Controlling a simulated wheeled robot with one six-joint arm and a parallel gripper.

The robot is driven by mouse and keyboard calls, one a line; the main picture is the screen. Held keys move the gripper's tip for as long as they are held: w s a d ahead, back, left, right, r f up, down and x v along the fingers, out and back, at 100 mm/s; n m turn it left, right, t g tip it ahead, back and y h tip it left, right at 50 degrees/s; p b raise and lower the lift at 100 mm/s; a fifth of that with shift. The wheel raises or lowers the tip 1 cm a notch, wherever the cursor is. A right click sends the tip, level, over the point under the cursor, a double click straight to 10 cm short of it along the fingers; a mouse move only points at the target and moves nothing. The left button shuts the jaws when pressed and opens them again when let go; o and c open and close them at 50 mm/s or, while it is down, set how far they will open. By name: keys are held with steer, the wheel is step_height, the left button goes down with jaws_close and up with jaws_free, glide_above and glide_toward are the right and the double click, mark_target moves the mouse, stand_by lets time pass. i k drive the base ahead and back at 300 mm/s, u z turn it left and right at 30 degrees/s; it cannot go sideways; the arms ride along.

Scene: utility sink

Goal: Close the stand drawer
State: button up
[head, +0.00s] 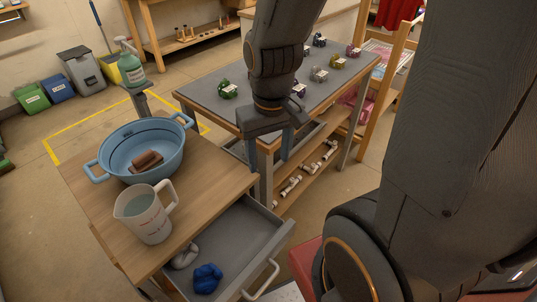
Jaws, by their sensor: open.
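The stand (220,165) has a wooden top, and its grey drawer (236,238) is pulled out at the lower middle of the head view. The drawer's pale bar handle (262,283) is on its front panel, facing the lower right. A crumpled blue item (207,278) and a grey item (185,256) lie inside the drawer. My gripper (276,182) points down with its two fingers apart and empty. In the picture it is above the drawer's far end, beside the stand's right edge. I see no contact with the drawer or handle.
A blue tub (144,143) holding brown pieces and a clear measuring jug (147,215) stand on the stand top. A worktable (215,88) with several small items is close behind my gripper. A red object (303,262) is right of the drawer.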

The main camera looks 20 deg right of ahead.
mark_target(243, 242)
steer(key=k, duration=1.3)
steer(key=u, duration=0.55)
steer(key=i, duration=0.7)
steer(key=u, duration=0.85)
steer(key=k, duration=1)
steer(key=z, duration=0.55)
